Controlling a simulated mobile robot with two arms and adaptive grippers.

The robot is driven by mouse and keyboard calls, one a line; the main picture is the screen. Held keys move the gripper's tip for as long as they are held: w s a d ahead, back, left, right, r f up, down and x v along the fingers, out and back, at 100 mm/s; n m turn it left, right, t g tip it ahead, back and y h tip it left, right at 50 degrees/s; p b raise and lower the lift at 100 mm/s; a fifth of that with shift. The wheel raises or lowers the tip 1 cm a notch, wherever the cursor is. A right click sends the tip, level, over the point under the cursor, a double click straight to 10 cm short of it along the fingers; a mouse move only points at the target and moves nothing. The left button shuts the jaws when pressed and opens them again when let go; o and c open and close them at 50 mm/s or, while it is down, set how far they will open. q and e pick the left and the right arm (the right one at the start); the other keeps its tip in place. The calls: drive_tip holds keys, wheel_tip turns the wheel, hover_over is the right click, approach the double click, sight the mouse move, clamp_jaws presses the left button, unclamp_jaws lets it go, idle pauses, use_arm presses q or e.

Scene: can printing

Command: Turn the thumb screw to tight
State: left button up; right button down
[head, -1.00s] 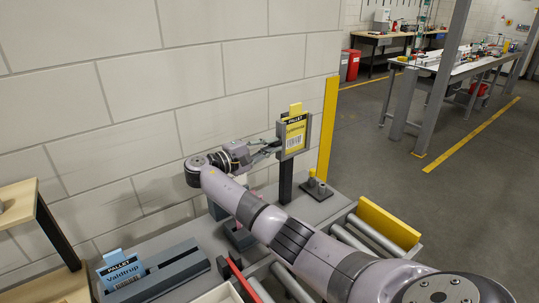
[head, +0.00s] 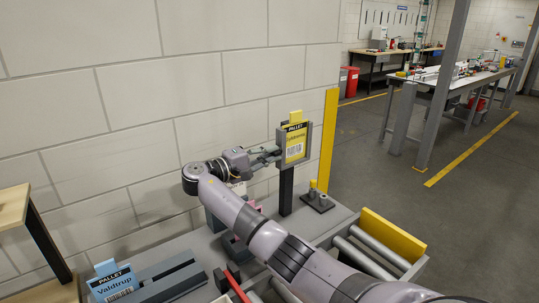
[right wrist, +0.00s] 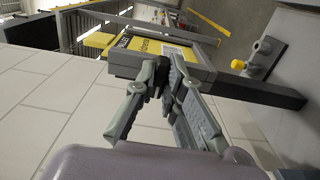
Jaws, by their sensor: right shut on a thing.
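The yellow pallet card (head: 296,143) stands in a grey frame (head: 281,150) on a dark post (head: 286,190). The card and frame also show sideways in the right wrist view (right wrist: 148,46). My right gripper (head: 274,152) reaches the frame's side from the left. In the right wrist view its fingertips (right wrist: 162,78) are closed on a small dark thumb screw (right wrist: 160,72) at the frame's edge. The fingers mostly hide the screw, so I cannot tell how far it is turned. My left gripper is not in view.
A small base with a yellow-topped peg (head: 313,185) stands right of the post. A yellow guard (head: 393,234) and rollers (head: 360,258) lie in front. A blue pallet card (head: 112,282) stands at lower left. The block wall (head: 160,100) is close behind my arm.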

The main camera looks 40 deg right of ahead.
drive_tip(key=c, duration=1.7)
unclamp_jaws()
drive_tip(key=a, duration=0.4)
drive_tip(key=w+a, duration=0.1)
drive_tip(key=a, duration=0.7)
drive_tip(key=shift+w, duration=0.15)
drive_tip(key=shift+f, duration=0.1)
